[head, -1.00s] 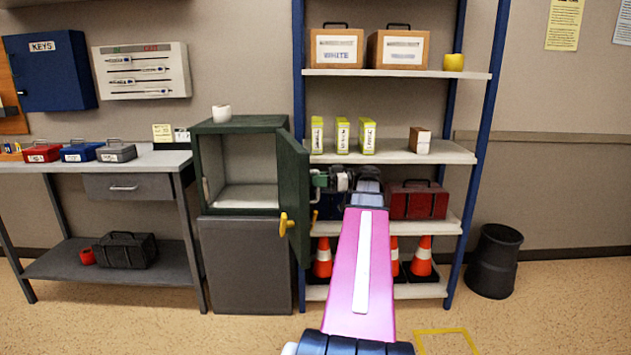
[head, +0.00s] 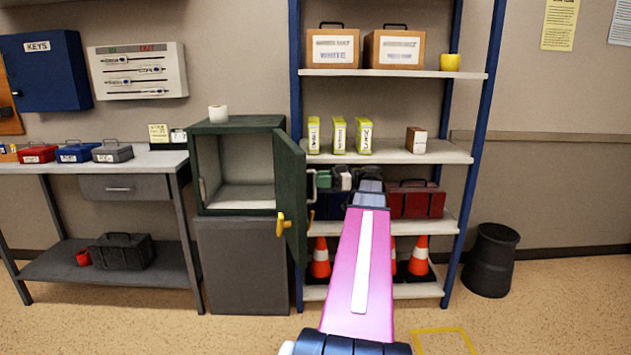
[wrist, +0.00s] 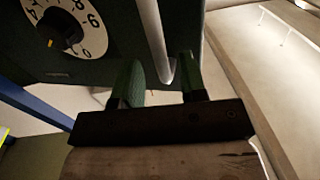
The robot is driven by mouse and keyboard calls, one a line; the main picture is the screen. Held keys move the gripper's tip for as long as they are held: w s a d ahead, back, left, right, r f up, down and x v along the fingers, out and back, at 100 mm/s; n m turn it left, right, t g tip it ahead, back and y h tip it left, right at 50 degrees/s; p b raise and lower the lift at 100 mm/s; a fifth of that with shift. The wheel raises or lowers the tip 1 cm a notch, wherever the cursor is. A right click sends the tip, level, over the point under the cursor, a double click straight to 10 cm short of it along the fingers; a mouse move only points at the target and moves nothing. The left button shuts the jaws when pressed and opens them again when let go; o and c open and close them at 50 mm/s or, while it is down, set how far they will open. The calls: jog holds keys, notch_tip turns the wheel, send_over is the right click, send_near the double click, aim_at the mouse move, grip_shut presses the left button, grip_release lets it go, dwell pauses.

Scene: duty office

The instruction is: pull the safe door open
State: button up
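The green safe (head: 237,124) stands on a grey cabinet, and its inside shows pale and empty. Its door (head: 291,195) is swung wide open toward me, hinged on the right. The door's outer face shows in the wrist view with a numbered dial (wrist: 68,28) and a pale bar handle (wrist: 155,40). The handle also shows at the door's right side in the head view (head: 311,186). My gripper (wrist: 162,82) is open, with green fingers on either side of the handle's end and gaps beside it. In the head view my gripper (head: 323,179) is just right of the door.
A blue-framed shelf unit (head: 388,151) stands close behind my gripper, with a red case (head: 417,202) and traffic cones (head: 320,259). A workbench (head: 95,161) is at left. Floor is clear in front of the cabinet.

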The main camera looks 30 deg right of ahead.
jog(key=v, duration=0.8)
jog(key=shift+d, duration=0.25)
jog(key=shift+s, duration=0.1)
